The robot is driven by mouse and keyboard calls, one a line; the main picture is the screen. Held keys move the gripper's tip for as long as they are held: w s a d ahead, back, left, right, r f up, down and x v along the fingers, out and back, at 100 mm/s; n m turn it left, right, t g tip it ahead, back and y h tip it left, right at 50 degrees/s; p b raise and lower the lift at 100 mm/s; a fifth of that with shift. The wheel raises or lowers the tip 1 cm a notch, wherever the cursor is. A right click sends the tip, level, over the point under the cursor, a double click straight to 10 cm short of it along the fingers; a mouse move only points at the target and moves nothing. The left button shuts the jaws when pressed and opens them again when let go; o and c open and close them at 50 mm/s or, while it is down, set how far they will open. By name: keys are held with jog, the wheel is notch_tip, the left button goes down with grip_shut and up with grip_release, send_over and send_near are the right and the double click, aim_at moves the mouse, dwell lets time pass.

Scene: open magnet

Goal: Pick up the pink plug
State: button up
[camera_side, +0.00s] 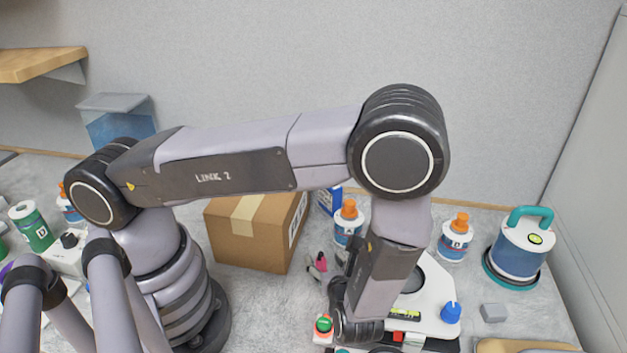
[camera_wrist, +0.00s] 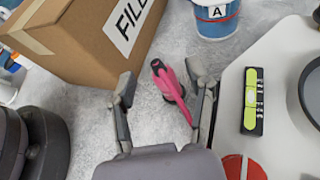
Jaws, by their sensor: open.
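The pink plug (camera_wrist: 172,85) lies on the grey speckled floor in the wrist view, a pink body with a dark end pointing up in the picture. In the side view the pink plug (camera_side: 321,262) is small, between the cardboard box and my wrist. My gripper (camera_wrist: 160,80) is open in the wrist view, one finger on each side of the plug in the picture. The right finger appears close to the plug; I cannot tell whether they touch or how high the fingers are. In the side view my gripper is mostly hidden behind my wrist.
A cardboard box (camera_wrist: 88,45) stands left of the plug. A white machine (camera_wrist: 280,120) with a green level (camera_wrist: 252,100) is at the right. A bottle (camera_wrist: 216,18) stands at the top. A teal-handled container (camera_side: 518,248) stands at the far right. Floor shows between box and machine.

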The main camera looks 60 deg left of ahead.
jog(key=x, duration=0.2)
jog(key=shift+a, duration=0.3)
grip_shut()
